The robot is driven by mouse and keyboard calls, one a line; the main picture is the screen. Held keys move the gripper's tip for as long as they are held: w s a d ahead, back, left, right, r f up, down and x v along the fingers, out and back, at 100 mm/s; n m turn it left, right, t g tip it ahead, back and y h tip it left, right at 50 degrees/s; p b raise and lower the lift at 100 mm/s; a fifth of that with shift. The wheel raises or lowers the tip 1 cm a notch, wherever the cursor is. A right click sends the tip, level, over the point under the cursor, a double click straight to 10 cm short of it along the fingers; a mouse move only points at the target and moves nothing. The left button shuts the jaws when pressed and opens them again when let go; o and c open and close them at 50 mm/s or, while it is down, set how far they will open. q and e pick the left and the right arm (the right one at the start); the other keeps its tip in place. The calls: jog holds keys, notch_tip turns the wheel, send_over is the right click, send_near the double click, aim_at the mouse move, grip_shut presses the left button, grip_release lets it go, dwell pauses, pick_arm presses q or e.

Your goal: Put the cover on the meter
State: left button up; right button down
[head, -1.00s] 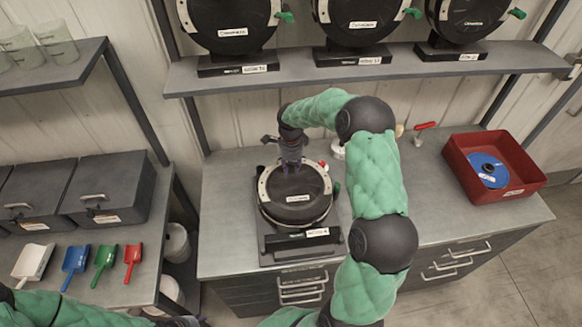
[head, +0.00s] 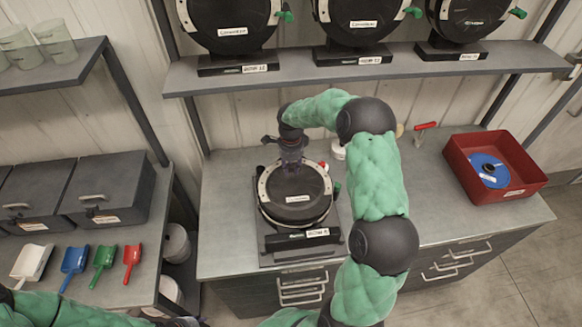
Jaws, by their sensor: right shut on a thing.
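The meter (head: 290,241) stands on the middle workbench, a dark unit on a dark base plate with a white label. The round black cover (head: 300,205) with its pale label lies over the front of the meter; I cannot tell whether it is fully seated. My right gripper (head: 292,168) reaches over from behind and is shut on the cover's upper edge. A red-tipped part and a green part show at the meter's right side. My left arm shows at the bottom left, its gripper (head: 183,321) cut off by the frame edge and too little seen to judge.
A red bin (head: 494,168) with a blue disc (head: 488,170) sits at the bench's right. A red-handled tool (head: 425,127) lies behind my right arm. Several similar meters stand on the shelf (head: 400,68) above. Colored scoops (head: 104,257) and grey boxes (head: 110,187) fill the left bench.

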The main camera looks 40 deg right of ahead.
jog(key=shift+f+b, duration=1)
jog(key=shift+b, duration=0.35)
dwell(1.6)
dwell(0.5)
jog(key=c, duration=0.9)
grip_release()
jog(key=shift+c, duration=0.5)
jog(key=shift+r, duration=0.1)
jog(key=shift+r+p, duration=2.4)
jog(key=shift+r, duration=2.3)
